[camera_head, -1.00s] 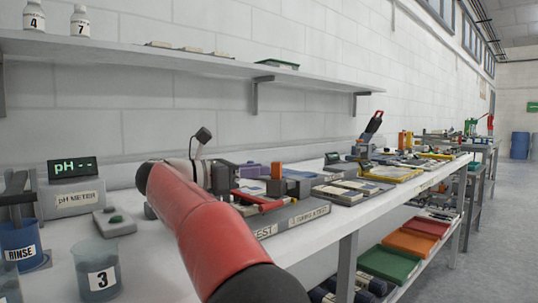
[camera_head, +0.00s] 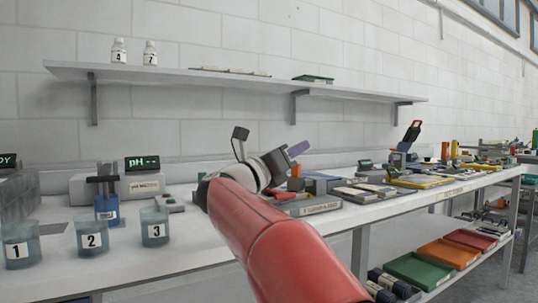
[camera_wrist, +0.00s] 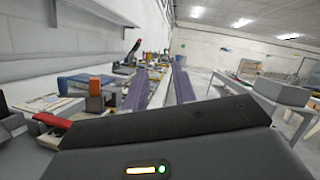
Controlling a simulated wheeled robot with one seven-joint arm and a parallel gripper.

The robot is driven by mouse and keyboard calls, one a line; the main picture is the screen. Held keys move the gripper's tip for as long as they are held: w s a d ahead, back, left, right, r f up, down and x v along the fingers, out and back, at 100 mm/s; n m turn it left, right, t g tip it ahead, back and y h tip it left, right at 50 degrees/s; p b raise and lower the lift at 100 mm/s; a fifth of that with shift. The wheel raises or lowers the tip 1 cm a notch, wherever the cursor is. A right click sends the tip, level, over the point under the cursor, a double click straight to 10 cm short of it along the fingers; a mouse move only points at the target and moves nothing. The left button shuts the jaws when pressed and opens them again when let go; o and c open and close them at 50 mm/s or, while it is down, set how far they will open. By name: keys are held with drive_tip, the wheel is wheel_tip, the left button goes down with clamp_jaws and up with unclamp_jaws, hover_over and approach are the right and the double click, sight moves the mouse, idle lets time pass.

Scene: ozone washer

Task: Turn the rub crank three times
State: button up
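A low tester with a red handle (camera_head: 284,195) and an orange block (camera_head: 295,170) stands on the long bench, partly hidden behind my arm. In the wrist view, the red handle (camera_wrist: 52,120) and the orange block (camera_wrist: 95,96) are at the left. I cannot tell for certain which part is the rub crank. My gripper (camera_head: 292,155) is raised above the tester, apart from it. In the wrist view my gripper (camera_wrist: 159,88) has two purple fingers set apart with nothing between them.
Beakers numbered 1 (camera_head: 20,247), 2 (camera_head: 92,238) and 3 (camera_head: 155,228) stand at the left of the bench, near a pH meter (camera_head: 142,187). A wall shelf (camera_head: 230,82) runs above. Flat boxes and a yellow tray (camera_head: 418,181) crowd the bench further right.

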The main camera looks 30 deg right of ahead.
drive_tip(key=w+a+n+t+y, duration=0.1)
drive_tip(key=a+n+t+y, duration=0.5)
drive_tip(key=n+t, duration=0.5)
drive_tip(key=shift+w+a+r+n+t+b, duration=0.15)
drive_tip(key=shift+w+a+n+t+b, duration=0.2)
drive_tip(key=shift+a+n, duration=1.2)
drive_tip(key=shift+s+d+n, duration=0.1)
drive_tip(key=shift+d+n, duration=0.25)
drive_tip(key=shift+d, duration=0.05)
